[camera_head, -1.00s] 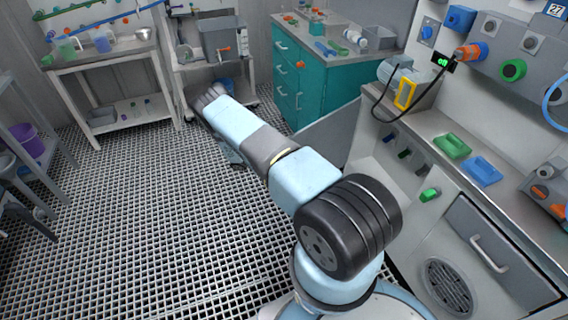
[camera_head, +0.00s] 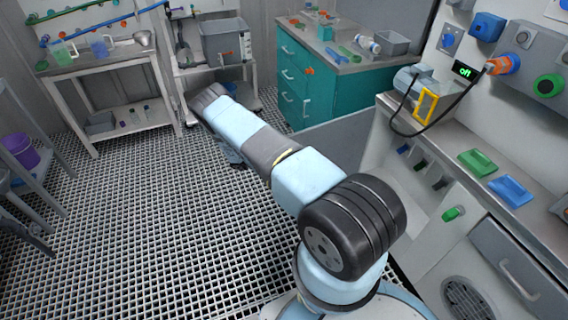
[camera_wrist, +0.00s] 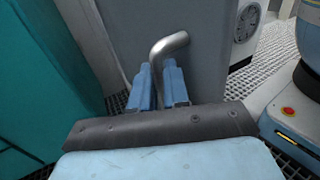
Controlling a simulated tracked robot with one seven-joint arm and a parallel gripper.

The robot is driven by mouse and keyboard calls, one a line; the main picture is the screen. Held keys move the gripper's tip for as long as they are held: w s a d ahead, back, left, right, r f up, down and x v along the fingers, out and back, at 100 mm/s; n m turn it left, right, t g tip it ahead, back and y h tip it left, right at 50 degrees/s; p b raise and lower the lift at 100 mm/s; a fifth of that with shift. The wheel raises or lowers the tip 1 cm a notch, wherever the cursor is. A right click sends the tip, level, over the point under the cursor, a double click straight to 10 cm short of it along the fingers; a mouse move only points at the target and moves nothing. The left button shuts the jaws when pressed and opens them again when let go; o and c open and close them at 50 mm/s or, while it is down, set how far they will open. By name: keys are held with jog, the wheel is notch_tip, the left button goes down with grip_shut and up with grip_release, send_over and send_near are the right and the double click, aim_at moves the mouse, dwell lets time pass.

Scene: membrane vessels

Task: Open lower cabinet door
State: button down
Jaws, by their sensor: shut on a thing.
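The grey cabinet door (camera_wrist: 208,68) fills the middle of the wrist view, with a bent metal bar handle (camera_wrist: 170,44) on it. My gripper (camera_wrist: 158,78) has its blue fingers on both sides of the handle's near part and is shut on it. In the head view a grey panel (camera_head: 345,143), which looks like the same door, stands out from the side of the lower cabinet under the worktop. My arm covers part of it there.
A teal drawer cabinet (camera_head: 318,88) stands close beyond the door; a teal surface (camera_wrist: 45,75) fills the left of the wrist view. The worktop (camera_head: 445,135) with green and blue items runs along the right. The grated floor (camera_head: 150,210) to the left is clear.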

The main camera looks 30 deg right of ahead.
jog(key=shift+x, duration=0.85)
jog(key=c, duration=1.2)
grip_release()
jog(key=shift+w, duration=0.15)
jog(key=shift+c, duration=0.2)
jog(key=shift+w+a, duration=0.1)
jog(key=shift+a, duration=0.15)
jog(key=shift+w+a, duration=0.15)
jog(key=shift+a, duration=0.05)
jog(key=v, duration=1.3)
jog(key=shift+a, duration=0.2)
jog(key=shift+w, duration=0.2)
